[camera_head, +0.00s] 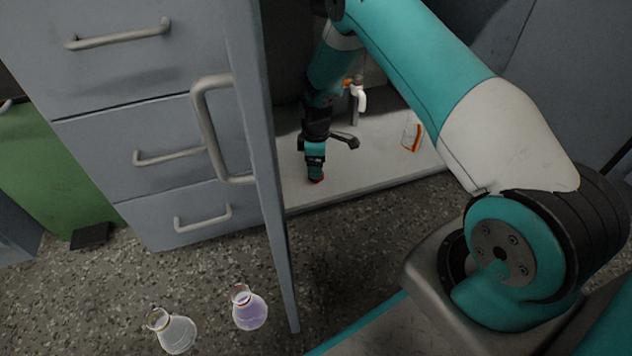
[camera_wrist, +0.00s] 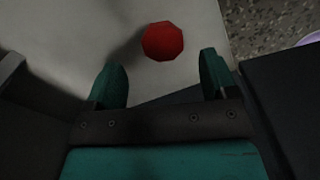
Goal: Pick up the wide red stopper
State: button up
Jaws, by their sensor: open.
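The wide red stopper (camera_wrist: 163,41) lies on the pale cabinet floor, seen from above as a many-sided red disc in the wrist view. In the head view only a small bit of red (camera_head: 317,180) shows just under my gripper (camera_head: 315,172). In the wrist view my gripper (camera_wrist: 163,76) is open, with one teal finger to each side. The stopper is just beyond the fingertips, roughly midway between them, and the jaws are empty. I cannot tell the exact height of the fingers above the floor.
The open cabinet door (camera_head: 262,150) stands close left of my arm. A white tap-like fitting (camera_head: 360,97) and an orange-and-white container (camera_head: 412,132) are behind and right. Two flasks, one clear (camera_head: 174,333) and one purple (camera_head: 248,309), stand on the speckled floor.

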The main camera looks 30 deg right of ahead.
jog(key=shift+s+a+f+b, duration=0.1)
jog(key=shift+s+f+b, duration=0.05)
jog(key=shift+f+b, duration=2.45)
jog(key=c, duration=1)
